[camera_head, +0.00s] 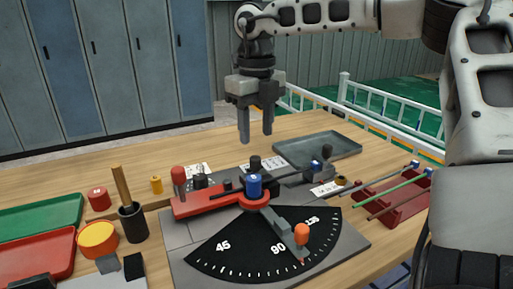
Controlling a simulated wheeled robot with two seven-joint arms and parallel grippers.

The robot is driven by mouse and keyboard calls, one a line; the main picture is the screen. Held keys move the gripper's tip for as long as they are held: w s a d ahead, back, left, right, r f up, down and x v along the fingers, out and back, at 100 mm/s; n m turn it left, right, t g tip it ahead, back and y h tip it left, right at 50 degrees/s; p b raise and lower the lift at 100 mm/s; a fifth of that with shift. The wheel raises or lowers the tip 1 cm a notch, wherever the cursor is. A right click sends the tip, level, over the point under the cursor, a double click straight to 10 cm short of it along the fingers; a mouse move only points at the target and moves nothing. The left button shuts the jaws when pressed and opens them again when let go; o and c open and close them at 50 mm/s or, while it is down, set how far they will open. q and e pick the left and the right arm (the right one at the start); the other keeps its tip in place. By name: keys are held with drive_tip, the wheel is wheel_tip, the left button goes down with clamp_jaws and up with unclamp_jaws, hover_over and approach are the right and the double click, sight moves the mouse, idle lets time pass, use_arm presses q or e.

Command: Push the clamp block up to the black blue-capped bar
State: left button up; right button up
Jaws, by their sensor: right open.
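My right gripper (256,136) hangs with fingers down and apart above the back of the bending fixture, empty. A dark bar (288,176) appears to run across the fixture behind the blue-topped centre post (254,187), with a small blue cap (315,165) at its right end. A dark grey block with a black knob (327,156) stands beside that cap; it may be the clamp block, but I cannot tell for certain. Another black knob (255,162) stands behind the post, below my gripper. Contact between block and bar is too small to judge. My left gripper is not in view.
The fixture has a red arm (215,200), a black angle dial (262,243) and an orange-knobbed lever (301,236). A red rack (402,205) with several bars stands at right, a grey tray (318,147) behind. Green (40,215) and red (40,258) trays and cups are at left.

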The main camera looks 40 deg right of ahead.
sight(256, 158)
wheel_tip(256, 158, up, 9)
drive_tip(key=shift+p, duration=0.4)
idle(0.4)
